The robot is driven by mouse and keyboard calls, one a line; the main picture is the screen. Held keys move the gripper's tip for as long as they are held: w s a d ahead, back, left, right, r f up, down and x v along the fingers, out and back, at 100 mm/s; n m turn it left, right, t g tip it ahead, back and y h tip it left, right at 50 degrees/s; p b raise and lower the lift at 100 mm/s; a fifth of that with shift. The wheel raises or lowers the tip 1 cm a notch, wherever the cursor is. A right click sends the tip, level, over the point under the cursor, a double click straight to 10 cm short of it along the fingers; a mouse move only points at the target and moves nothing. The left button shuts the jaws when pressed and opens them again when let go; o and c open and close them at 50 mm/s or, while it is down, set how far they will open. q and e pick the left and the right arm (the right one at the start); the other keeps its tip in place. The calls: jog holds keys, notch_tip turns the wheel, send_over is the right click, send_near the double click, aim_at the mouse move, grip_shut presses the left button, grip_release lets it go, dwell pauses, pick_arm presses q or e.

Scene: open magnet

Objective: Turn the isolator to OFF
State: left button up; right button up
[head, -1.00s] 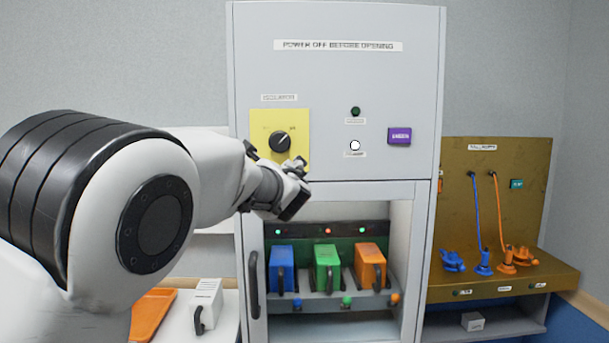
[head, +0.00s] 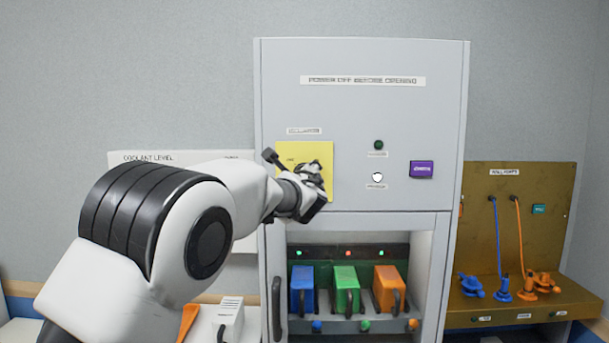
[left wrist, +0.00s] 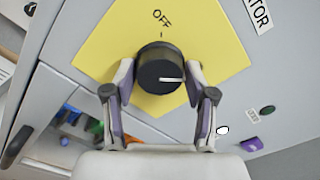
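The isolator's yellow plate (head: 290,153) is on the upper left of the grey cabinet front. Its black round knob (left wrist: 160,65) shows in the left wrist view, with the white pointer line toward the right of that picture, away from the OFF mark at the top. My left gripper (head: 318,178) is in front of the plate and hides the knob in the head view. In the left wrist view its fingers (left wrist: 160,84) are apart, one on either side of the knob, close to it. I cannot tell whether they touch it. My right gripper is not in view.
A green lamp (head: 378,145), a white lamp (head: 377,177) and a purple button (head: 421,169) are right of the plate. Below is an open bay with blue (head: 302,288), green (head: 346,290) and orange (head: 389,288) modules. A brown hose panel (head: 546,215) stands at the right.

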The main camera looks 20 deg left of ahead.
pick_arm(q)
jog(key=shift+w, duration=0.1)
jog(key=c, duration=0.5)
jog(key=shift+f+n+b, duration=0.1)
jog(key=shift+n+b, duration=7.35)
jog(key=shift+n, duration=1.55)
jog(key=o, duration=1.2)
jog(key=shift+c, duration=0.2)
